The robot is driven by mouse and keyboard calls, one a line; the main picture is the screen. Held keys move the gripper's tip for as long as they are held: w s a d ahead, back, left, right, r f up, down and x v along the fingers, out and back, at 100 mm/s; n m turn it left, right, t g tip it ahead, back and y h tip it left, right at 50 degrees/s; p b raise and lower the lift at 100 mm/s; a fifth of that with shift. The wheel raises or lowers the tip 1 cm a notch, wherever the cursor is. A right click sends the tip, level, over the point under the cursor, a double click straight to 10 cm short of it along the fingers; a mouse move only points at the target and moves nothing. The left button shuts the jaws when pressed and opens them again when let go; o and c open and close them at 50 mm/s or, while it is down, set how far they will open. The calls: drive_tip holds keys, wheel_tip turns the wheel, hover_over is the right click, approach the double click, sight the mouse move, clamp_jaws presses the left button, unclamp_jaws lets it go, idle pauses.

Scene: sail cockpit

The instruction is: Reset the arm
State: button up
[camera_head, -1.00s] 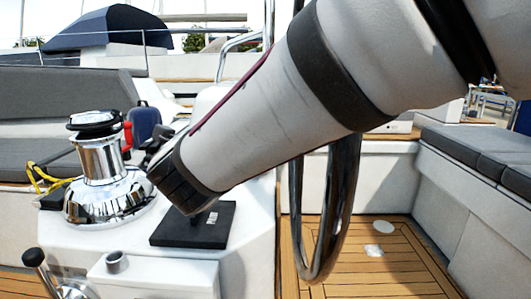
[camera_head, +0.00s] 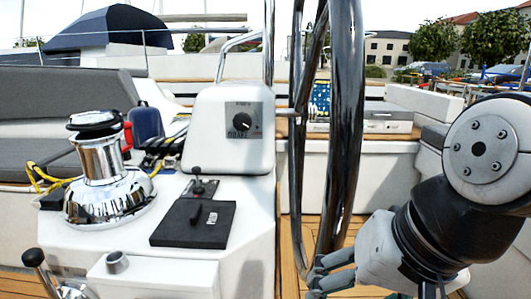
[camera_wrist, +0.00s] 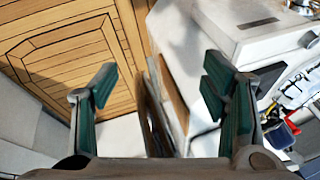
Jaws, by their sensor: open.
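My gripper (camera_head: 335,273) is at the lower right in the head view, low beside the steering wheel (camera_head: 345,130). Its fingers point left and overlap the lower part of the wheel in the picture; I cannot tell if they touch it. In the wrist view my gripper (camera_wrist: 160,90) has its two green-padded fingers wide apart with nothing held between them. The wheel rim (camera_wrist: 155,115) shows as a dark band beyond the gap between them.
A white console (camera_head: 225,130) carries a control lever, a black panel (camera_head: 190,223) and a chrome winch (camera_head: 103,175). Teak floor (camera_wrist: 75,60) is clear. Grey cushions (camera_head: 60,100) line the left.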

drive_tip(key=s+d+f+n+g+h, duration=0.1)
drive_tip(key=s+d+g, duration=0.1)
drive_tip(key=s+d, duration=0.3)
drive_tip(key=s+d+f+n+g+h, duration=0.15)
drive_tip(key=s+d, duration=0.25)
drive_tip(key=s, duration=0.4)
wheel_tip(320, 180, up, 34)
drive_tip(key=t+p, duration=0.3)
drive_tip(key=p, duration=3)
drive_tip(key=shift+w+r+t, duration=0.15)
drive_tip(key=shift+r+t, duration=0.1)
drive_tip(key=shift+t, duration=0.1)
drive_tip(key=shift+a, duration=0.1)
